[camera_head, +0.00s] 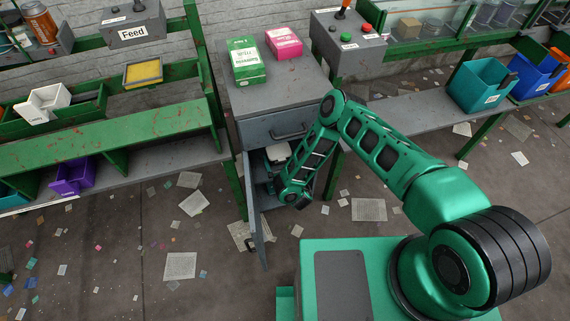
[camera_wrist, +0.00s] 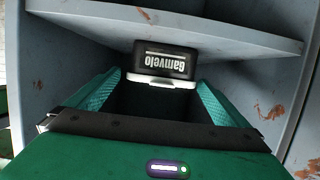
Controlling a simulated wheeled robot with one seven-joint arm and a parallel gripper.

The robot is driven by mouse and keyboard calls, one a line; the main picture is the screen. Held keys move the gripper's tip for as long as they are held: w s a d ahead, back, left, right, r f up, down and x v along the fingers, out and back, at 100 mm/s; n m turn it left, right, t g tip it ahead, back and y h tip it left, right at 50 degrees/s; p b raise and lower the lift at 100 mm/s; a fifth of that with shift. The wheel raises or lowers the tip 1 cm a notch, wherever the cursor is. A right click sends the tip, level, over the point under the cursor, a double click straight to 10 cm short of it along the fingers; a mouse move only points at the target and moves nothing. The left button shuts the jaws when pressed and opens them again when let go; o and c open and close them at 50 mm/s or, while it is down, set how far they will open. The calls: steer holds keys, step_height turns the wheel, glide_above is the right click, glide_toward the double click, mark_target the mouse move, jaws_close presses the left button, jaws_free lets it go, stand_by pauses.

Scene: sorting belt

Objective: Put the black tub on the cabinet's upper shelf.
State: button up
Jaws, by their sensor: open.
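The black tub (camera_wrist: 160,60), with a white lid and the name Ganvelo, shows upside down in the wrist view. It meets a pale blue shelf board (camera_wrist: 85,22) inside the cabinet (camera_head: 285,127); I cannot tell from this view which shelf it is. My gripper (camera_wrist: 158,80) is open, with teal fingers on either side of the tub and visible gaps to it. In the head view my arm reaches into the open cabinet below its drawer, and the gripper there is largely hidden. A pale shape by it is too small to identify.
The cabinet door (camera_head: 257,215) stands open. The cabinet's side wall (camera_wrist: 265,95) is close to the fingers. A green box (camera_head: 245,62) and a pink box (camera_head: 284,43) stand on the cabinet top. Green-framed benches flank it. Paper scraps litter the floor.

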steer(key=shift+v, duration=2)
steer(key=shift+s+d+r, duration=0.1)
steer(key=shift+s+r, duration=0.05)
steer(key=shift+s, duration=0.1)
